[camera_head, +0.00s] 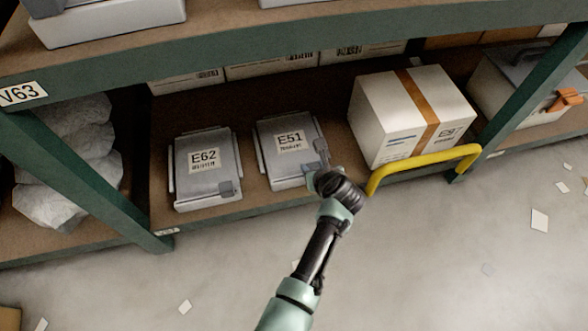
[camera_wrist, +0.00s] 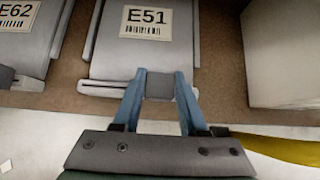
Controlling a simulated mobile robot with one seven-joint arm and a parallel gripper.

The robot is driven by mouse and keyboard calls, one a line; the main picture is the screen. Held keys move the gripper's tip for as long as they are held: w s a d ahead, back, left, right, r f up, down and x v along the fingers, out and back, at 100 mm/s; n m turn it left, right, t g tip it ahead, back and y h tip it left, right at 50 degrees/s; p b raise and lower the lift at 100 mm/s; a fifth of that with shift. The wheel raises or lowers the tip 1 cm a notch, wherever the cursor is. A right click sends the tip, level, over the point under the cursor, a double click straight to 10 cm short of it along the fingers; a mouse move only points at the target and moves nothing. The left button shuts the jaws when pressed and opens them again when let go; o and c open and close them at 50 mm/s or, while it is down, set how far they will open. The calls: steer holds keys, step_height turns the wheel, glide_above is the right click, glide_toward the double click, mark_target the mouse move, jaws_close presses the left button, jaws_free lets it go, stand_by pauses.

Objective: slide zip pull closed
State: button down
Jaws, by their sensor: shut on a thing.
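The grey pouch labelled E51 (camera_head: 288,165) lies on the lower shelf board and fills the top middle of the wrist view (camera_wrist: 110,62). A small grey block, which looks like its zip pull (camera_wrist: 160,87), is at the pouch's front edge. My gripper (camera_wrist: 160,92) has its two blue fingers shut on this block, one on each side. In the head view my gripper (camera_head: 320,178) is at the front right corner of the pouch and hides part of it. A pale zip strip shows along the front edge, left of the fingers.
A similar pouch labelled E62 (camera_head: 205,170), with a grey pull at its front right, lies to the left. A white taped carton (camera_head: 390,117) and a yellow rail (camera_head: 425,160) are close on the right. A green beam (camera_head: 250,75) crosses above.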

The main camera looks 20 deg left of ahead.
steer(key=shift+w+d, duration=0.4)
steer(key=shift+d, duration=0.25)
steer(key=shift+w+d, duration=0.35)
steer(key=shift+d, duration=0.25)
steer(key=shift+c, duration=2.2)
jaws_free()
